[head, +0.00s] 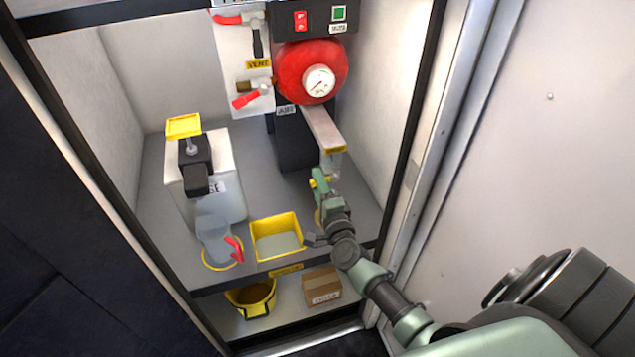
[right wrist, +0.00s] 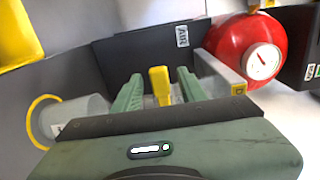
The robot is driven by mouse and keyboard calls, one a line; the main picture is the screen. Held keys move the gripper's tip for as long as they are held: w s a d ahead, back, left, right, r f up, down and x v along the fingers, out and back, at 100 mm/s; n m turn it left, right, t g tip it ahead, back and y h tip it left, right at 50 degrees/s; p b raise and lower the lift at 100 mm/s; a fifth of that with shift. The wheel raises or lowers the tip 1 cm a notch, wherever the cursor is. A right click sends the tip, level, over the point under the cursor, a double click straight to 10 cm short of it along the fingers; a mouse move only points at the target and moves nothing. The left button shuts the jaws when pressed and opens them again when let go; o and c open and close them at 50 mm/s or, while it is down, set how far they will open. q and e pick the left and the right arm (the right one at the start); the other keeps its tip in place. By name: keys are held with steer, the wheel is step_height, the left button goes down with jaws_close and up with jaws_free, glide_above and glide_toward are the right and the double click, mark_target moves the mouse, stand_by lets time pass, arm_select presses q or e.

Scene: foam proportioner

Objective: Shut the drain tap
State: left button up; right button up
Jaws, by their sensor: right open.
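The drain tap shows as a yellow handle (head: 319,180) under the yellow label plate (head: 334,150) at the end of a grey bracket. It also stands upright between the fingers in the right wrist view (right wrist: 160,84). My right gripper (head: 325,190) is open, with one green finger on each side of the handle (right wrist: 160,92). I cannot tell whether either finger touches it. The tap's body is largely hidden behind the gripper. My left gripper is out of view.
A red round vessel with a gauge (head: 312,72) is above. A red-handled tap (head: 246,100) is beside it. A yellow tray (head: 276,238), clear jug (head: 214,235) and white canister (head: 220,165) stand left of my gripper. The cabinet frame (head: 405,140) is close on the right.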

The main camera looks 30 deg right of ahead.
steer(key=v, duration=0.7)
stand_by(0.3)
steer(key=s+a+f+n+g+y, duration=0.25)
steer(key=s+f+n, duration=0.2)
steer(key=f, duration=0.55)
steer(key=s+a+f+n+g+y, duration=0.1)
steer(key=s+a+f+n+g, duration=0.3)
steer(key=f, duration=0.7)
steer(key=s+a+f+n+g+y, duration=0.1)
steer(key=s+a+f+n, duration=0.1)
steer(key=s+f+n, duration=0.6)
steer(key=s+f+n+g, duration=0.3)
steer(key=s+f, duration=0.5)
steer(key=s, duration=0.6)
steer(key=s+f+n+g, duration=0.4)
steer(key=s+f+g, duration=0.2)
steer(key=s+f, duration=0.3)
steer(key=s, duration=0.4)
steer(key=shift+s+a+f, duration=0.15)
steer(key=shift+s+f, duration=0.1)
steer(key=shift+s, duration=0.15)
